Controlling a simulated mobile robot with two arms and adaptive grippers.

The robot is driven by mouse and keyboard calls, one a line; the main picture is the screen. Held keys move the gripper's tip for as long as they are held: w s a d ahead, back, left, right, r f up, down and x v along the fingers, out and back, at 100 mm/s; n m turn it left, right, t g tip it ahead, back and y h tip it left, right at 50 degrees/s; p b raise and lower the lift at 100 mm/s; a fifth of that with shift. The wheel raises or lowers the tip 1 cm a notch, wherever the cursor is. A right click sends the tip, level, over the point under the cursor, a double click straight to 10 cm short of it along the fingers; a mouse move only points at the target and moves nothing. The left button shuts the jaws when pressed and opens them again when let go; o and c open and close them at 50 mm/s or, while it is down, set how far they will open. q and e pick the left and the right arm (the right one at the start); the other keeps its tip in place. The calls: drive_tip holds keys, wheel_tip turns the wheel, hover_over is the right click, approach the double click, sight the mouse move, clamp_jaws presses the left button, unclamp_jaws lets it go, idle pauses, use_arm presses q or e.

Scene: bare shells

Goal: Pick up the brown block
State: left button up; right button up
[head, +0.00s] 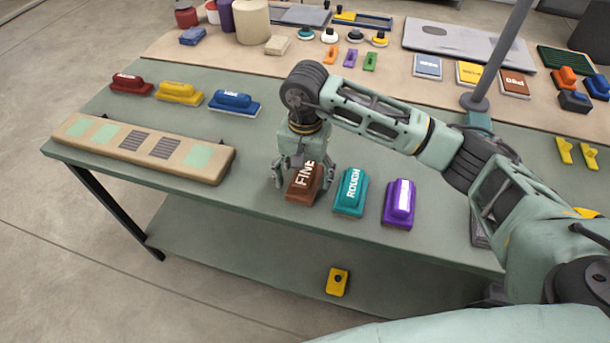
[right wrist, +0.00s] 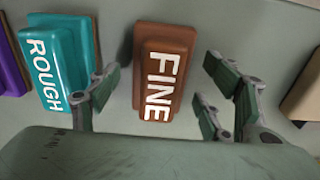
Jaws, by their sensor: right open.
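The brown block (head: 303,187) with white lettering "FINE" lies on the green table (head: 270,125), near its front edge. It also shows in the right wrist view (right wrist: 150,60), between the spread fingers. My right gripper (head: 303,176) is open above and around the block, with fingers on both sides of it. In the right wrist view the gripper (right wrist: 160,95) has gaps between its fingers and the block. The left gripper is not in view.
A teal block (head: 350,190) marked "ROUGH" stands close to the right of the brown block, and a purple block (head: 399,203) beyond it. A tan board (head: 150,146) with green and dark patches lies to the left. Red, yellow and blue blocks (head: 234,102) stand behind.

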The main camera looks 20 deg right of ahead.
sight(307, 171)
drive_tip(key=shift+c, duration=0.6)
drive_tip(key=c, duration=0.7)
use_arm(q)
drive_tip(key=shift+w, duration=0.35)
use_arm(e)
drive_tip(key=c, duration=0.5)
drive_tip(key=shift+r, duration=0.15)
